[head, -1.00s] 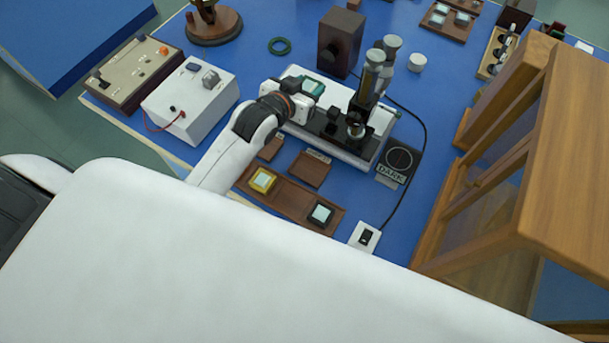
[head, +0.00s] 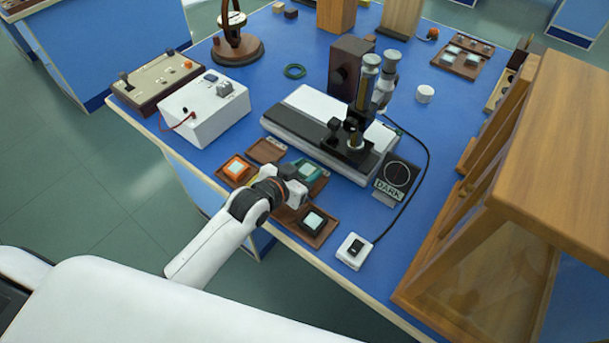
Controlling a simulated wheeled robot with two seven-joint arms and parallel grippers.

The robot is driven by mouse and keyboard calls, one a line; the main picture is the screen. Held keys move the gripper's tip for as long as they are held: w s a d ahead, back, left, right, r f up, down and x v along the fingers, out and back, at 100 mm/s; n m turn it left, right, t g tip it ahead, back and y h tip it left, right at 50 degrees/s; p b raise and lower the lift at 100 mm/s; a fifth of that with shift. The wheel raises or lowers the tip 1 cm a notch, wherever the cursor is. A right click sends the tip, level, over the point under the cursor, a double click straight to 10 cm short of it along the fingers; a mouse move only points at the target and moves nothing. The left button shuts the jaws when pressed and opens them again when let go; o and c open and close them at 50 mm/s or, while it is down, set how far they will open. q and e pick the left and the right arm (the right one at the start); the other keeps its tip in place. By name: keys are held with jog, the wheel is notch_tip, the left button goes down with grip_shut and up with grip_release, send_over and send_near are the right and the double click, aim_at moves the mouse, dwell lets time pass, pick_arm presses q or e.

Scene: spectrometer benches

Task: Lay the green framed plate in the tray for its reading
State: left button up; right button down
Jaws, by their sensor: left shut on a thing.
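My left gripper (head: 294,188) is shut on the green framed plate (head: 309,172). It holds the plate at the small brown tray (head: 320,186) in front of the microscope (head: 352,140). The plate overlaps that tray in the head view; whether it touches the tray or hovers just over it, I cannot tell. The gripper hides part of the plate and tray. My right gripper is not in view.
Another small brown tray (head: 266,151) looks empty. A DARK card (head: 391,187) and white switch box (head: 354,250) lie to the right.

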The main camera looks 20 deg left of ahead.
pick_arm(q)
jog(key=shift+f, duration=1)
jog(key=shift+f, duration=0.15)
jog(key=o, duration=0.7)
jog(key=v, duration=1.2)
